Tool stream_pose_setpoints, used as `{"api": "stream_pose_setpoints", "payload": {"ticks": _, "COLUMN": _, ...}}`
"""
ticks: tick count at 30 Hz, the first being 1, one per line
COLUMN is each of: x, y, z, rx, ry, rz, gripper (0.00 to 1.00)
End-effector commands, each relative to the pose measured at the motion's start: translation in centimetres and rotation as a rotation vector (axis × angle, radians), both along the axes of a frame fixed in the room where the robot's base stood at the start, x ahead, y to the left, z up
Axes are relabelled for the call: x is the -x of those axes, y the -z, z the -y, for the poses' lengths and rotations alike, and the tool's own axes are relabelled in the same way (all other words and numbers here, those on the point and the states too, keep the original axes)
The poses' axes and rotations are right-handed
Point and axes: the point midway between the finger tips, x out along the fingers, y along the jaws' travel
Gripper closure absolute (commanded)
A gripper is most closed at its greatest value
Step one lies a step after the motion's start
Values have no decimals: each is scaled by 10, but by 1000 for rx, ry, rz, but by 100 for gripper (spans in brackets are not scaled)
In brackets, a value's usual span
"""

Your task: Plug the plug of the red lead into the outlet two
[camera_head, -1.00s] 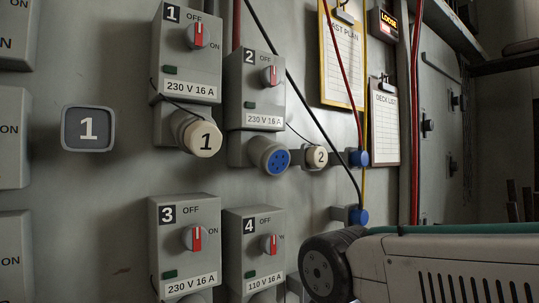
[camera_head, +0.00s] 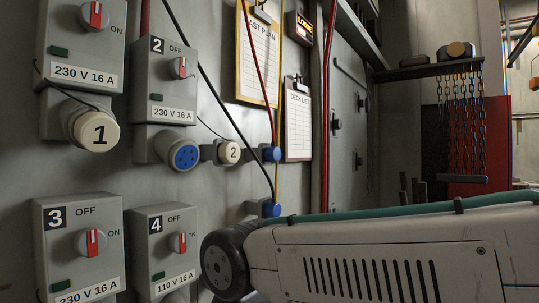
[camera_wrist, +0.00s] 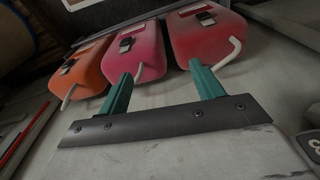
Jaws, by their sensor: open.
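Outlet two (camera_head: 184,157) is a round blue socket face with dark holes, below switch box 2 in the head view. Its cream cap (camera_head: 229,152), marked 2, hangs open to the right. The red lead (camera_head: 262,70) runs down the wall to a blue plug (camera_head: 270,154) in a grey holder right of the cap. My gripper (camera_wrist: 160,70) shows in the wrist view with two green fingers apart and nothing between them. Neither the outlet nor the plug shows in that view. My arm covers the lower right of the head view; the gripper is not seen there.
A black lead (camera_head: 220,97) crosses the wall to a lower blue plug (camera_head: 270,208). Outlet one's cap (camera_head: 97,131) is closed. Clipboards hang near the red lead. In the wrist view, orange and red cases (camera_wrist: 205,38) lie beyond my fingers. A shelf with chains (camera_head: 430,72) stands right.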

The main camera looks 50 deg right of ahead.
Motion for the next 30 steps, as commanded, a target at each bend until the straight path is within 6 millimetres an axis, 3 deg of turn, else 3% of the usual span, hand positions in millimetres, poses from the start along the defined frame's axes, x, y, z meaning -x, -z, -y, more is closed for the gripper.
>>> {"api": "stream_pose_setpoints", "payload": {"ticks": 16, "x": 0, "y": 0, "z": 4, "rx": 0, "ry": 23, "rz": -1, "gripper": 36}}
{"api": "stream_pose_setpoints", "payload": {"ticks": 23, "x": -5, "y": 4, "z": 37, "rx": -10, "ry": 198, "rz": -40, "gripper": 36}}
{"api": "stream_pose_setpoints", "payload": {"ticks": 30, "x": -28, "y": -12, "z": 71, "rx": -161, "ry": 485, "rz": -35, "gripper": 36}}
